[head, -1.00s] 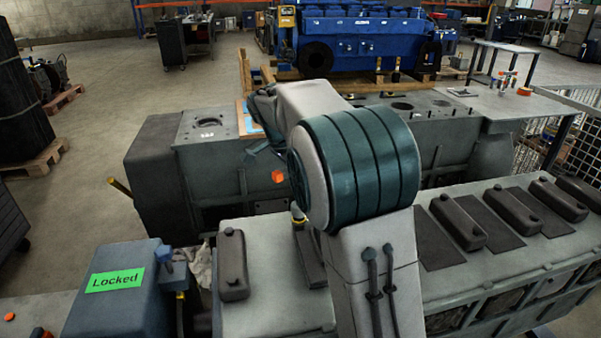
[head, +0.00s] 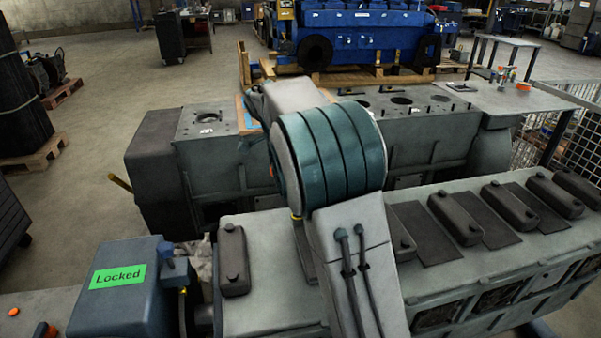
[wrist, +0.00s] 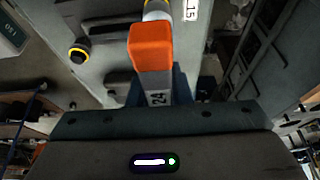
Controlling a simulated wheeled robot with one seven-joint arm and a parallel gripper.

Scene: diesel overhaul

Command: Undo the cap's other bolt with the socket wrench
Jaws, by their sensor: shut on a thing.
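In the wrist view my gripper (wrist: 158,88) is shut on the socket wrench (wrist: 153,48), which has an orange block and a grey handle marked 24. A pale, yellow-ringed part shows just beyond the orange block at the top edge; I cannot tell whether the socket sits on a bolt. In the head view my arm hides the gripper and most of the wrench.
A grey engine block (head: 150,180) lies behind my arm. A nearer block with dark covers (head: 470,220) extends right. A blue housing with a green Locked label (head: 118,276) stands front left. A side table (head: 505,100) is at the right. Open floor (head: 85,75) lies left.

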